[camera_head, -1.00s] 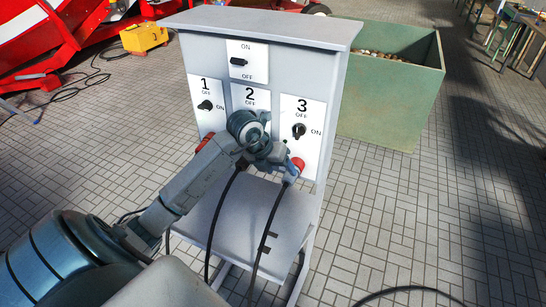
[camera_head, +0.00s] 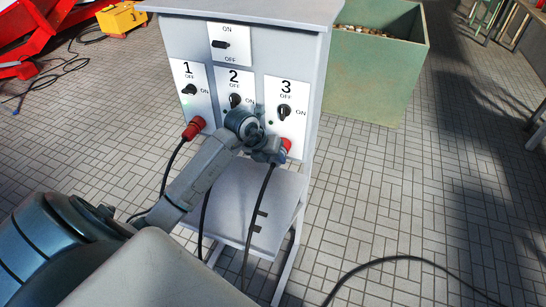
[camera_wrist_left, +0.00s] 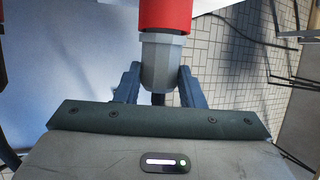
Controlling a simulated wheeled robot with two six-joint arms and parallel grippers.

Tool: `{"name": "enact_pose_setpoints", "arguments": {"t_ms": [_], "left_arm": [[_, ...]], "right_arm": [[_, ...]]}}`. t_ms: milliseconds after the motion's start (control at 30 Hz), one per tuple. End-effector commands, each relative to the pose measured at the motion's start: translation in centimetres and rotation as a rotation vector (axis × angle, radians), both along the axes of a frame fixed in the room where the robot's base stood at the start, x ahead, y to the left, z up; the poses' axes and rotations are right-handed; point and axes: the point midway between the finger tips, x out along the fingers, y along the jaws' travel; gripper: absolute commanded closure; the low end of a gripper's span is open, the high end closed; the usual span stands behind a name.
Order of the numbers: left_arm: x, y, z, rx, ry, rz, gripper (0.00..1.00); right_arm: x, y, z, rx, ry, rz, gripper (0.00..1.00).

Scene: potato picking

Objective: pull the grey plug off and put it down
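The grey plug (camera_wrist_left: 161,62) sits at the red socket (camera_wrist_left: 165,14) in the left wrist view, with its end against the red part. The two fingers of my left gripper (camera_wrist_left: 160,80) lie on either side of the plug and appear closed against it. In the head view my left gripper (camera_head: 271,153) is at the red socket (camera_head: 287,144) under switch 3 (camera_head: 284,111); my wrist hides most of the plug there. A black cable (camera_head: 259,205) hangs below it. My right gripper is not in view.
The grey cabinet (camera_head: 180,38) also has a red connector (camera_head: 193,128) with a cable under switch 1. The area under switch 2 is partly hidden by my arm. A green crate (camera_head: 370,85) stands behind, right. A cable (camera_head: 400,258) lies on the open paving at right.

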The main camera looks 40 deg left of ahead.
Motion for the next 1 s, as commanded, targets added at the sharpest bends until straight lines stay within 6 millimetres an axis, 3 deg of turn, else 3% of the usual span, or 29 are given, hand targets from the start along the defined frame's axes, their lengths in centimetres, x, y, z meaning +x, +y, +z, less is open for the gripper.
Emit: {"name": "enact_pose_setpoints", "arguments": {"t_ms": [33, 133, 1000], "left_arm": [[0.0, 0.0, 0.1, 0.000, -0.001, 0.000, 0.69], [0.0, 0.0, 0.1, 0.000, -0.001, 0.000, 0.86], [-2.6, -0.6, 0.1, 0.000, -0.001, 0.000, 0.87]], "right_arm": [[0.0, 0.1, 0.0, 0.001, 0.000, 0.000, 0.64], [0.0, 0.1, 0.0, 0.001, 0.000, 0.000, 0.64], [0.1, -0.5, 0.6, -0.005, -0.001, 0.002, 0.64]]}}
